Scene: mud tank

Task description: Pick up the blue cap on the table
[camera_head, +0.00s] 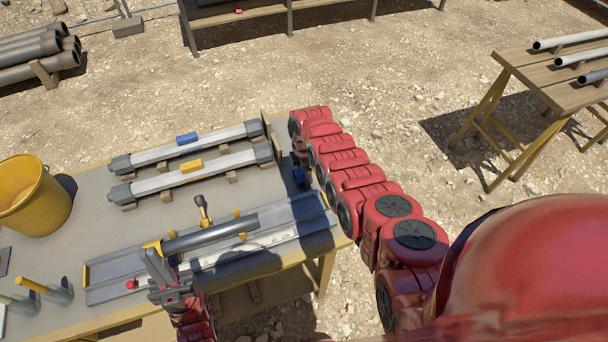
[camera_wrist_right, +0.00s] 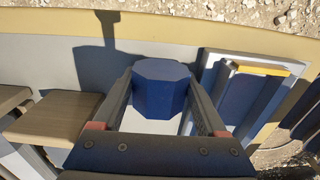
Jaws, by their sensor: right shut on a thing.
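The blue cap (camera_wrist_right: 160,88) is a blue eight-sided block between the two fingers of my right gripper (camera_wrist_right: 160,78) in the right wrist view. The gripper is shut on its sides. In the head view the cap (camera_head: 299,177) shows as a small dark blue shape at the table's right end, beside my red right arm. My left gripper (camera_head: 166,268) is at the near side of the table, by the left end of a grey pipe (camera_head: 210,234). I cannot tell whether its fingers hold the pipe.
The table (camera_head: 95,215) carries two capped tubes on wooden blocks, one with a blue clip (camera_head: 186,138) and one with a yellow clip (camera_head: 192,166). A long metal tray (camera_head: 110,288) lies under the pipe. A yellow bucket (camera_head: 38,200) stands at left. Another table (camera_head: 560,80) stands far right.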

